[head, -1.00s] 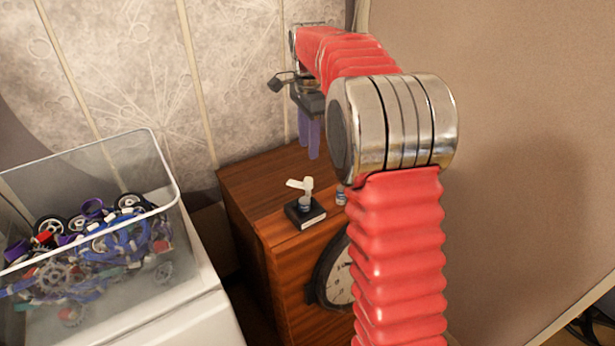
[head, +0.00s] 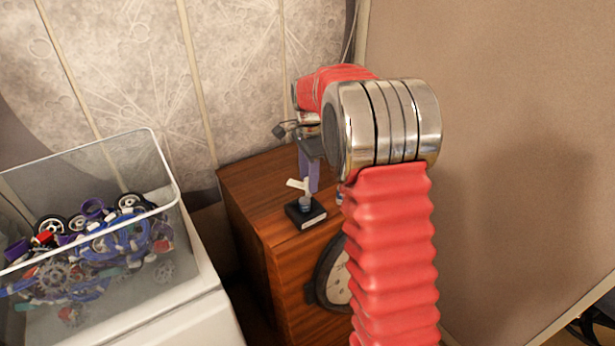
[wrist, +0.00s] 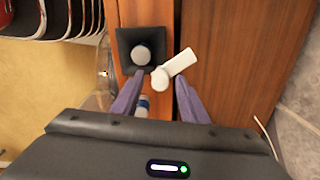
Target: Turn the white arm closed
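The white arm (head: 297,184) is a short lever with a round end, on top of a grey-blue post (head: 305,203). The post stands on a small black base (head: 318,218) on the wooden cabinet top. In the wrist view the white arm (wrist: 181,62) slants up and right from its round end, beside the round grey top on the base (wrist: 127,38). My gripper (wrist: 161,76) is open, with purple fingers apart; the arm's round end appears between their tips. In the head view my gripper (head: 311,188) hangs just behind the white arm. I cannot tell whether they touch.
A small blue-and-white item (wrist: 143,104) stands close to the base, between the fingers in the wrist view. A round dial (head: 336,280) is on the cabinet (head: 285,262) front. A clear bin of parts (head: 172,182) stands left. Walls are close behind and right.

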